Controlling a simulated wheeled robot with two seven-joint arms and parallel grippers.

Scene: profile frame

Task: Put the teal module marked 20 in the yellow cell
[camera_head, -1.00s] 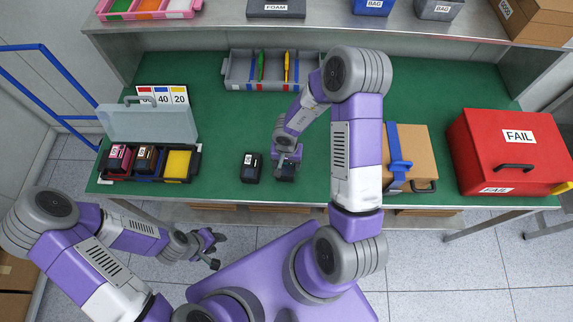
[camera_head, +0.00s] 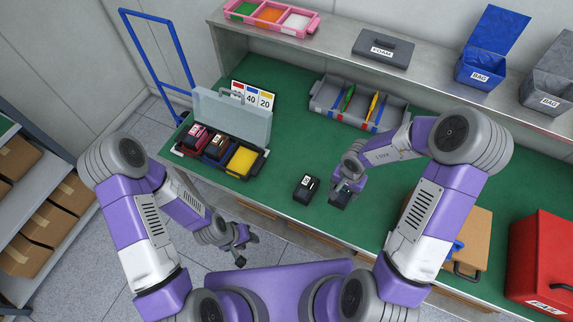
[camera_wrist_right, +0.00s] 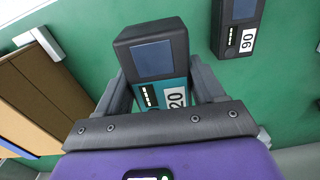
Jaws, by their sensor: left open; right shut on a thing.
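The teal module marked 20 (camera_wrist_right: 178,88) has a dark top with a grey screen. My right gripper (camera_head: 346,186) is shut on it; the module (camera_head: 341,197) shows below the fingers in the head view, at or just above the green table. I cannot tell whether it touches the table. The yellow cell (camera_head: 242,160) is the right-hand cell of the open black case and is empty. A red-pink module (camera_head: 195,137) and a brown module (camera_head: 217,145) stand in the case's other cells. My left gripper (camera_head: 241,246) is open and empty, off the table's front edge.
A dark module marked 90 (camera_wrist_right: 240,28) stands left of the held one in the head view (camera_head: 306,188). The case's clear lid (camera_head: 232,115) stands up behind the cells, before a number card (camera_head: 252,95). A grey tray (camera_head: 358,108) lies behind.

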